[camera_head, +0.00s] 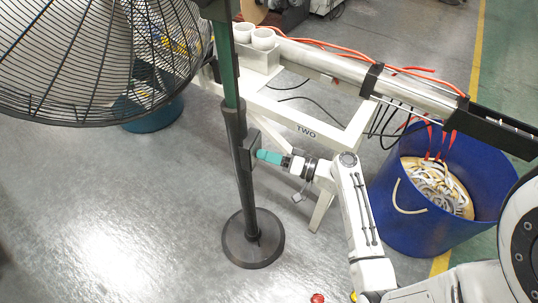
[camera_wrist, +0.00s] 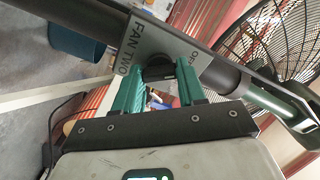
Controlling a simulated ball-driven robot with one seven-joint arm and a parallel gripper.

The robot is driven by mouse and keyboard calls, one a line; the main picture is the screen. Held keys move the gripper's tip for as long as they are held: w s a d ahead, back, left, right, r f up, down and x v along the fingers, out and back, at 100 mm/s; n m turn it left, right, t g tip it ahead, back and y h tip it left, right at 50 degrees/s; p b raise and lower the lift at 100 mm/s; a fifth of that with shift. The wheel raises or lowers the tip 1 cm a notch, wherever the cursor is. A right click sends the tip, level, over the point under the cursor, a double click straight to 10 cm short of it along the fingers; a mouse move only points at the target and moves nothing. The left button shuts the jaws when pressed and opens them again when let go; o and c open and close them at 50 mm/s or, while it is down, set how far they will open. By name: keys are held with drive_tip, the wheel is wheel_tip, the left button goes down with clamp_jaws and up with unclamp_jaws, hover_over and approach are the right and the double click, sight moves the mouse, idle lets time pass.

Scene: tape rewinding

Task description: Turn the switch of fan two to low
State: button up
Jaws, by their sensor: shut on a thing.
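Fan two is a black pedestal fan with a wire cage (camera_head: 95,60), a pole and a round base (camera_head: 253,238). Its dark switch box (camera_head: 243,153) sits partway up the pole. In the wrist view the grey switch plate (camera_wrist: 165,42) reads "FAN TWO" and, partly, "OFF". The dark round switch knob (camera_wrist: 157,68) is between my teal fingers. My gripper (camera_head: 262,155) reaches the box from the right and is shut on the knob; it also shows in the wrist view (camera_wrist: 157,82). The knob's pointer and the low mark cannot be made out.
A blue bin (camera_head: 410,232) with coiled tape stands at the right. Orange hoses and black cables run behind. The floor left of the fan base is clear.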

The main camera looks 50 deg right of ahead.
drive_tip(key=shift+m+p, duration=1.2)
drive_tip(key=shift+m, duration=2.4)
drive_tip(key=o, duration=1.1)
drive_tip(key=shift+c, duration=0.2)
drive_tip(key=shift+s, duration=0.1)
drive_tip(key=b+v, duration=0.1)
drive_tip(key=v, duration=0.9)
drive_tip(key=shift+s+b, duration=0.3)
